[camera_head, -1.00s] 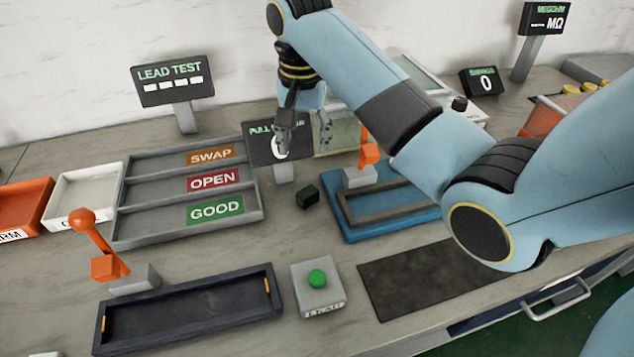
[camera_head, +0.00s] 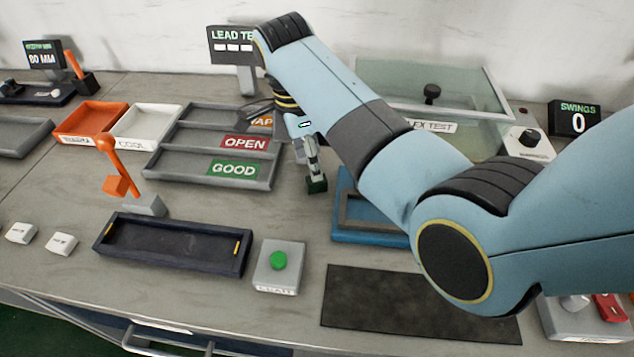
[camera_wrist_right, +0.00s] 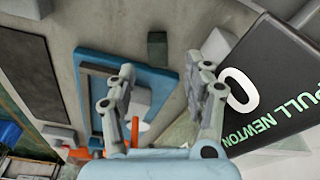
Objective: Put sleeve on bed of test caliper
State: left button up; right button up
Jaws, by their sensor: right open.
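A small dark green block, which looks like the sleeve (camera_head: 316,184), is on the grey worktop left of the blue fixture. My right gripper (camera_head: 312,168) points down just above it, open. In the right wrist view the block (camera_wrist_right: 157,47) appears ahead of the spread fingers (camera_wrist_right: 170,62), apart from them. The test caliper appears to be the black device (camera_head: 40,96) at the far left, with a display reading 80 MM (camera_head: 44,55) and an orange lever. My left gripper is out of view.
The blue fixture (camera_head: 345,232) is close right of the block. The grey sorting tray (camera_head: 160,175) is left, and the PULL NEWTON display (camera_wrist_right: 290,75) is beside the fingers in the wrist view. A dark tray (camera_head: 243,262) and green-button box (camera_head: 272,281) stand in front.

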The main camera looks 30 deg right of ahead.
aim_at(316, 184)
jog(key=f, duration=0.5)
jog(key=shift+s+d+f, duration=0.25)
jog(key=shift+d, duration=0.1)
jog(key=shift+c, duration=0.9)
jog(key=c, duration=0.8)
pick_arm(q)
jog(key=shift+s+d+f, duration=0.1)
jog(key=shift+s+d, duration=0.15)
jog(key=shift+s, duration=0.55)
pick_arm(e)
grip_shut()
